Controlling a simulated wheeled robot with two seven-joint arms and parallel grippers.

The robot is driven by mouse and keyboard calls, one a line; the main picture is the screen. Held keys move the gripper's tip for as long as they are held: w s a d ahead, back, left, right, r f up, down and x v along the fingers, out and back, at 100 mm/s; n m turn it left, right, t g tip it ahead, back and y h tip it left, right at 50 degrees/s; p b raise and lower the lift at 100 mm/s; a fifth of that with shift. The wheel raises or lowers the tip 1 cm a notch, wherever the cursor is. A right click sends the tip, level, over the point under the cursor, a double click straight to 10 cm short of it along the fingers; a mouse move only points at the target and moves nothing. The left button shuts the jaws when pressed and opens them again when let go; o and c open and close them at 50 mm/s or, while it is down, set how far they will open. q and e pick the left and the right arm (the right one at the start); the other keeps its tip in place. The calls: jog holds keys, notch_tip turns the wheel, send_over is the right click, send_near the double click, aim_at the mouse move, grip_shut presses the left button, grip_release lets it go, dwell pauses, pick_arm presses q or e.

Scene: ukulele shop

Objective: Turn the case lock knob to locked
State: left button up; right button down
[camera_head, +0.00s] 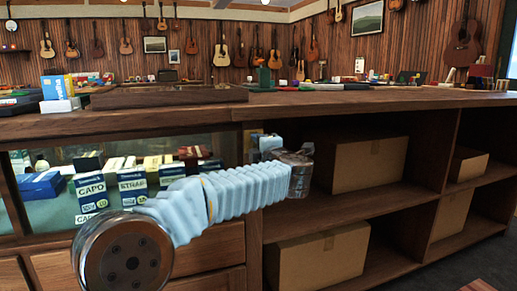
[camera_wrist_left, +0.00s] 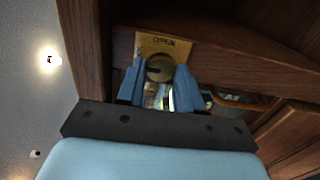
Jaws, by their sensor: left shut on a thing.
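The brass lock plate (camera_wrist_left: 165,45), lettered OPEN, is on the wooden case frame in the left wrist view. Its round knob (camera_wrist_left: 159,67) has a dark slot running roughly across the picture. My left gripper (camera_wrist_left: 160,80) has its two blue fingers on either side of the knob and is shut on it. In the head view my left arm reaches from the lower left to the front of the counter, with the gripper (camera_head: 268,144) by the case's right end. The knob and plate are hidden there. My right gripper is not in view.
The glass-fronted case (camera_head: 50,212) holds capo and strap boxes left of the gripper. Open shelves with cardboard boxes (camera_head: 368,164) are to the right. The wooden countertop (camera_head: 345,101) runs above my arm. A guitar wall is behind.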

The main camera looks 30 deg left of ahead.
pick_arm(q)
jog(key=o, duration=1)
jog(key=v, duration=1.3)
jog(key=shift+s+d, duration=0.25)
jog(key=shift+s, duration=0.05)
